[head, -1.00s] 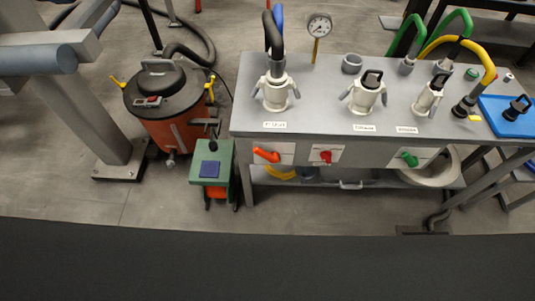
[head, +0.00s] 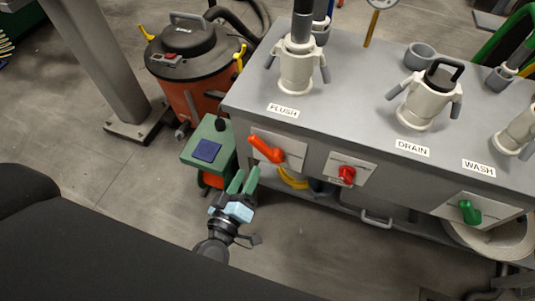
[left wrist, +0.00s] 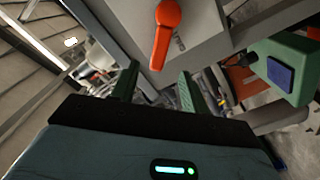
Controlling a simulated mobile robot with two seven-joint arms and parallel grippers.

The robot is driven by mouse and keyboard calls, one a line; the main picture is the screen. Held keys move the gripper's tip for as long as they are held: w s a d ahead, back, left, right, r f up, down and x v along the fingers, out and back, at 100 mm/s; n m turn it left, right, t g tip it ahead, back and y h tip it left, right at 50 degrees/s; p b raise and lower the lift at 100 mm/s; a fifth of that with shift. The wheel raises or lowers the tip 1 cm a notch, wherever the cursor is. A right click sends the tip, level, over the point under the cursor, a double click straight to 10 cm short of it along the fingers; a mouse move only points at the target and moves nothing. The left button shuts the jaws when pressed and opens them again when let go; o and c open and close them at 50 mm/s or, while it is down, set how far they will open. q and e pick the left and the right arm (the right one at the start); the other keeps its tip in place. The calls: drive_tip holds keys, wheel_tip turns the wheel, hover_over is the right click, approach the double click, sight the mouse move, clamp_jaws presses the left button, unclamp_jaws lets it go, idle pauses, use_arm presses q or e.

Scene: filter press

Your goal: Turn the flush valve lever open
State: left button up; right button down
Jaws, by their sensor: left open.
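The flush valve lever is an orange-red handle (head: 266,149) on a pale plate on the bench front, below the FLUSH label (head: 283,110). It slants down to the right in the head view. In the left wrist view the lever (left wrist: 164,33) hangs ahead, between and beyond the fingers. My left gripper (head: 243,181) has green fingers and is open, just below and to the left of the lever in the head view. Its fingers also show in the left wrist view (left wrist: 155,88), with nothing between them. My right gripper is not seen.
A red knob (head: 347,174) and a green lever (head: 469,212) sit further right on the bench front. A green stand with a blue pad (head: 207,150) is close left of my gripper. An orange vacuum (head: 190,65) stands behind it. Floor in front is clear.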

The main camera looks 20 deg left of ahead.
sight(259, 149)
use_arm(q)
drive_tip(key=w, duration=0.7)
drive_tip(key=shift+w+d, duration=0.1)
drive_tip(key=shift+w, duration=0.3)
clamp_jaws()
